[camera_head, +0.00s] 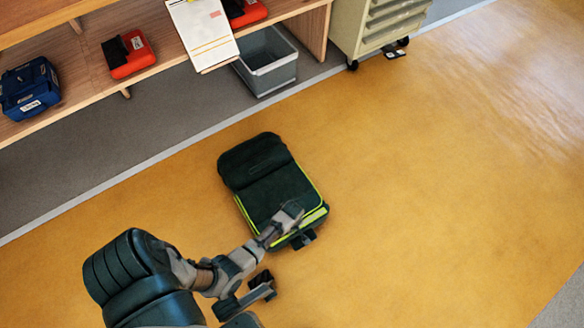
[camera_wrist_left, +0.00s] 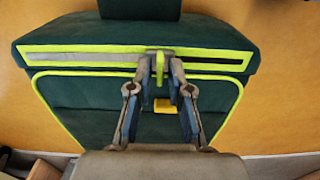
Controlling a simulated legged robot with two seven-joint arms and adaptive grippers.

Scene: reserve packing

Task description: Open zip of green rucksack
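The green rucksack (camera_head: 268,190) lies flat on the yellow floor, with lime-green trim along its lower right end. My left gripper (camera_head: 288,218) is over that trimmed end. In the left wrist view, the rucksack (camera_wrist_left: 85,32) fills the middle, with a lime-bordered zip band (camera_wrist_left: 85,57) across it. A lime zip pull (camera_wrist_left: 177,70) hangs near its centre.
A wooden shelf (camera_head: 75,75) at the upper left holds a blue bag (camera_head: 30,88), red pouches (camera_head: 128,54) and a clipboard (camera_head: 203,35). A grey bin (camera_head: 268,62) and a drawer cabinet (camera_head: 380,25) stand behind. The floor right of the rucksack is clear.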

